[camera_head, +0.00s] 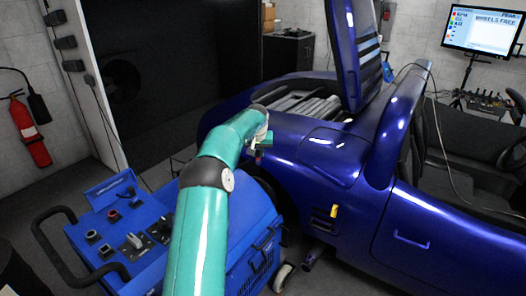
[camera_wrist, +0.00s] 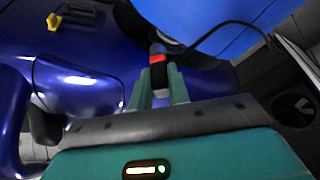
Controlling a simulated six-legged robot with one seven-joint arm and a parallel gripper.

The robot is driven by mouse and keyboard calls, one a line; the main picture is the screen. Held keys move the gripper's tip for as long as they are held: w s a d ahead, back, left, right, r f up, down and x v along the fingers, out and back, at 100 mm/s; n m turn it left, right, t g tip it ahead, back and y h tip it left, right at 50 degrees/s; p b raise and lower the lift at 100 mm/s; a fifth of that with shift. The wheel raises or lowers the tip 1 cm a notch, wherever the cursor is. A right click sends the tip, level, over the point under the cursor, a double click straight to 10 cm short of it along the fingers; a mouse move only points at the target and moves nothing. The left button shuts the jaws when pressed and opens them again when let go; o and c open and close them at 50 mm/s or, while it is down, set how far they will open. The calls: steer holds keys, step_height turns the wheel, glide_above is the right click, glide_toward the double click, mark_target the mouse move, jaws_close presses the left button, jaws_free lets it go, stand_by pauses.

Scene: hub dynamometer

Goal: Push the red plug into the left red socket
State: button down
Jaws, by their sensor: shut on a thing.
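My gripper (camera_head: 262,148) is shut on the red plug (camera_head: 258,158), in front of the blue car's rear side. In the wrist view the two green fingers of my gripper (camera_wrist: 158,82) close around the dark body of the plug, and its red band (camera_wrist: 157,58) shows between them. A black cable (camera_wrist: 215,34) runs from near the plug to the right. Round sockets sit on the blue unit's top in the head view; one has a red ring (camera_head: 112,215). The plug is well apart from it. I cannot tell clearly which socket is the left red one.
The blue unit (camera_head: 262,262) with a black handle (camera_head: 62,262) stands close to the blue car (camera_head: 430,235). A yellow piece (camera_head: 334,211) sticks out of the car's side. A screen (camera_head: 487,28) stands at the back right, and a red extinguisher (camera_head: 30,135) hangs on the left wall.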

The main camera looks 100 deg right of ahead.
steer(key=shift+w+a+n+t, duration=0.35)
steer(key=shift+w+a+n, duration=1)
steer(key=shift+w, duration=8.1)
steer(key=shift+w+a+n+t, duration=0.35)
steer(key=shift+w+a, duration=1.9)
steer(key=shift+w, duration=7.25)
steer(key=shift+w+a+n+t, duration=0.3)
steer(key=shift+w+a+n, duration=1.05)
steer(key=shift+w, duration=8.1)
steer(key=shift+m, duration=0.45)
steer(key=shift+a+f, duration=0.25)
steer(key=shift+f, duration=1.5)
steer(key=shift+a+f, duration=0.2)
steer(key=shift+f, duration=1.5)
